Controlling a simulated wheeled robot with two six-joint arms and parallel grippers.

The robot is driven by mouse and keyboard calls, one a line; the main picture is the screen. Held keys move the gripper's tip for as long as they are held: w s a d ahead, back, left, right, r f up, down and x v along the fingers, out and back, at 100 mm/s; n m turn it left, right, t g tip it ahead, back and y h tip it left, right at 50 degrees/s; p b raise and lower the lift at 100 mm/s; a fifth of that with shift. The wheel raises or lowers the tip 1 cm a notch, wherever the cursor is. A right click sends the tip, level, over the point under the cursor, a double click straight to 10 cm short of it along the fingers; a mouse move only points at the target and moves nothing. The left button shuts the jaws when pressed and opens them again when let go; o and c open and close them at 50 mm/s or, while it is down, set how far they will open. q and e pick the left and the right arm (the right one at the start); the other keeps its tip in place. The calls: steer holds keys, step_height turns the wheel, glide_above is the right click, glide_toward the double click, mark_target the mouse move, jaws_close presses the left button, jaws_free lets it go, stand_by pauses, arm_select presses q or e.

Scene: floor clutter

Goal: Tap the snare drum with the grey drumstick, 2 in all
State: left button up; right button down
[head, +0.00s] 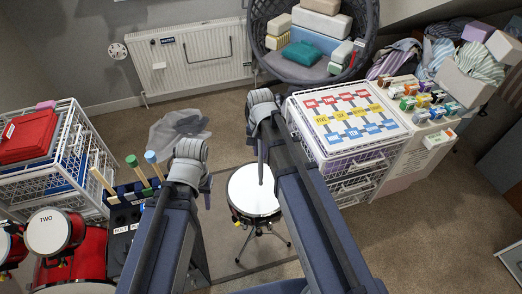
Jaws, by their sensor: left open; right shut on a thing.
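The snare drum (247,203) has a round white head and stands on a tripod on the floor, in the middle of the head view. My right gripper (262,148) is shut on the grey drumstick (262,172). The stick points down over the drum's head; I cannot tell whether its tip touches. My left gripper (205,186) is open, left of the drum, and mostly hidden by my own arm.
A dark rack (122,216) with tan, green and blue-topped sticks stands at left, near red drums (47,231), one marked TWO. A white wire drawer unit (360,170) with a colourful chart stands right of the drum. White wire baskets (90,150) stand far left. Carpet is clear at lower right.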

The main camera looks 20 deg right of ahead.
steer(key=shift+f+b, duration=2.4)
steer(key=shift+f, duration=0.3)
step_height(320, 180, down, 3)
steer(key=b, duration=0.3)
steer(key=shift+f, duration=0.15)
steer(key=shift+r+p, duration=1.55)
steer(key=shift+r, duration=0.2)
steer(key=shift+r, duration=0.1)
